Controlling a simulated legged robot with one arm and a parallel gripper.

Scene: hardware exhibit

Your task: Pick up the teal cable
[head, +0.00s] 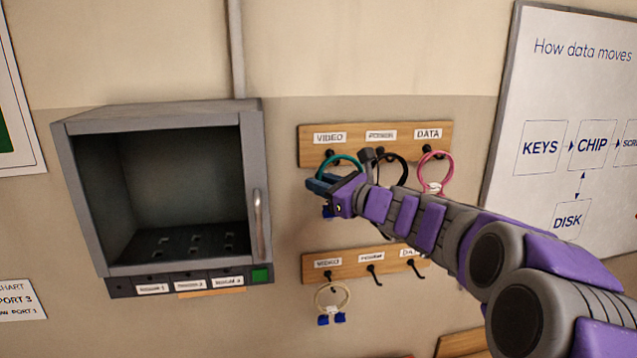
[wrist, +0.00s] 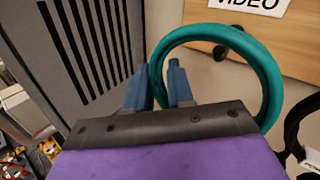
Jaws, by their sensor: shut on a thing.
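The teal cable (head: 342,158) is a coiled loop at the VIDEO hook of the upper wooden rack, with a blue connector (head: 327,211) below it. In the wrist view the teal loop (wrist: 262,55) fills the upper right, and its left side passes between my fingers. My gripper (head: 322,184) reaches in from the right and is shut on the teal cable. Its two blue fingers also show in the wrist view (wrist: 158,88). The hook shows inside the loop, but I cannot tell whether the loop still rests on it. My gripper hides the loop's lower part.
A black cable (head: 398,160) and a pink cable (head: 436,157) hang close by on the upper rack (head: 312,152). The lower rack (head: 345,270) holds a cream cable (head: 333,297). An open grey cabinet (head: 85,200) with a handle stands to the left. A whiteboard (head: 560,80) is at right.

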